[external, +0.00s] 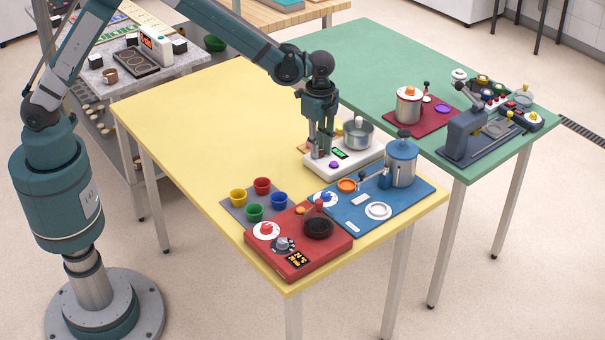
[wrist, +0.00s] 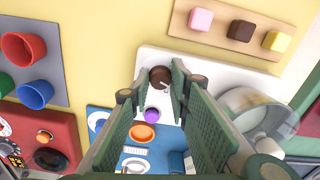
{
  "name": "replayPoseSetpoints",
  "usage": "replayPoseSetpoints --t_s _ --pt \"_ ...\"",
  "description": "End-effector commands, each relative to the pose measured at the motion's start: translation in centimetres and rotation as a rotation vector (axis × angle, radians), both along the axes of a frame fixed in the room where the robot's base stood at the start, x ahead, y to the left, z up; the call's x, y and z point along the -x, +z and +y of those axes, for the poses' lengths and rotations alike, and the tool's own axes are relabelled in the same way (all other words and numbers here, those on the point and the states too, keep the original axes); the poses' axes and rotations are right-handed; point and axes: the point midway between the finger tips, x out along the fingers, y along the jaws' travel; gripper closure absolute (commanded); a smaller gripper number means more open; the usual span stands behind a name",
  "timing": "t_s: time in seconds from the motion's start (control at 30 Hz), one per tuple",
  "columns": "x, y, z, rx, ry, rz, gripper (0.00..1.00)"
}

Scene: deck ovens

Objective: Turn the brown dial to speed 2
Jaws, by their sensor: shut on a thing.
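The brown dial (wrist: 160,76) is round, with a small light pointer mark, and sits on the white appliance (wrist: 205,62). My gripper (wrist: 158,88) is over it in the wrist view, with one finger on each side, shut on the dial. In the external view my gripper (external: 319,153) points straight down at the left part of the white appliance (external: 323,172) and hides the dial. I cannot read a speed scale around the dial. The appliance also carries a purple knob (wrist: 152,114), a green display (external: 340,154) and a metal pot (external: 358,134).
A blue board (external: 408,202) with a blue pot (external: 401,163) is close in front. A red unit (external: 325,247) and a grey mat with several coloured cups (wrist: 33,92) are to the left. A wooden strip with three blocks (wrist: 241,30) lies beside the appliance. The yellow table (external: 200,120) is clear behind.

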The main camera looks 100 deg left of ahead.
Motion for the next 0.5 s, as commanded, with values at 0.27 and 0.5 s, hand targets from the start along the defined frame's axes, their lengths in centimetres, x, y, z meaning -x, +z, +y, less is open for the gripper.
replayPoseSetpoints --t_s 0.27,0.5 --pt "-0.04 0.03 0.08 -0.001 -0.004 -0.001 0.93" --pt "-0.04 0.03 0.06 -0.001 -0.004 -0.001 0.65"
